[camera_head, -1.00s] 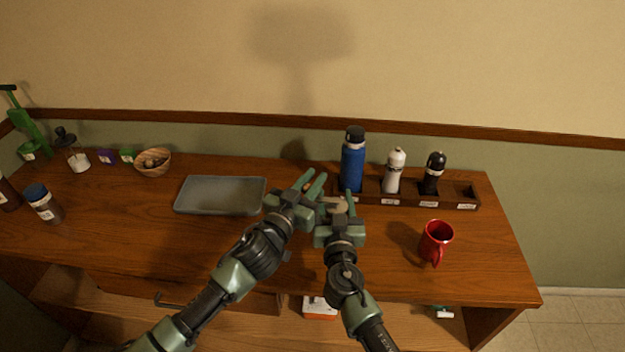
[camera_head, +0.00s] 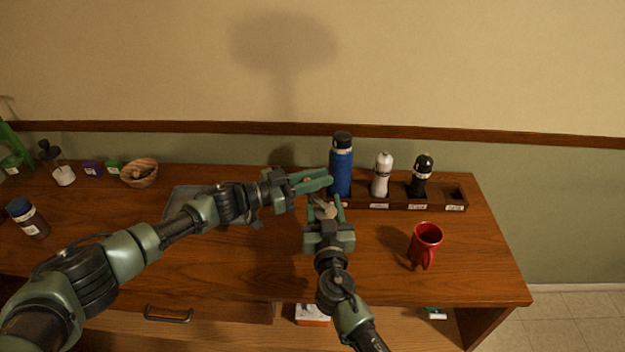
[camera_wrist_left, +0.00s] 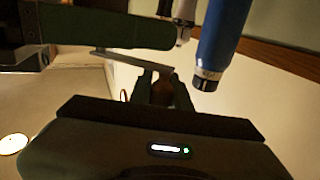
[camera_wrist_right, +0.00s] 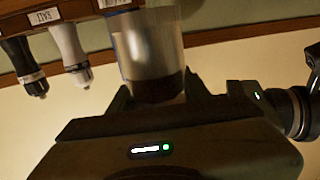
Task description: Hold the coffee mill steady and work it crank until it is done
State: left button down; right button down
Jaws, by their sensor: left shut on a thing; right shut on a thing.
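The coffee mill is mostly hidden by my grippers in the head view, where a pale metal part (camera_head: 326,210) shows. My right gripper (camera_head: 325,205) is shut around the mill body. In the right wrist view that body (camera_wrist_right: 150,60) is a clear-to-grey cylinder with a dark brown end, between the fingers. My left gripper (camera_head: 328,180) is higher, just behind the right one, its fingers pointing right. In the left wrist view it is shut on the brown crank knob (camera_wrist_left: 162,90), and the flat metal crank arm (camera_wrist_left: 125,57) runs off to the left.
A blue bottle (camera_head: 341,170) stands close behind the grippers. White (camera_head: 381,177) and black (camera_head: 420,178) shakers stand in a wooden rack (camera_head: 400,204). A red mug (camera_head: 425,243) stands at right. A grey tray (camera_head: 180,197) lies partly behind my left arm.

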pick_arm(q)
jog(key=shift+w+d+m+g+h, duration=0.1)
jog(key=shift+d+m+g+h, duration=0.15)
jog(key=shift+m+g, duration=0.4)
jog(key=shift+w+d+m+g+h, duration=0.1)
jog(key=shift+d+m+g+h, duration=0.2)
jog(key=shift+g, duration=0.55)
jog(key=c, duration=1.3)
grip_release()
jog(key=shift+s, duration=0.1)
jog(key=shift+a, duration=0.1)
jog(key=v, duration=1.2)
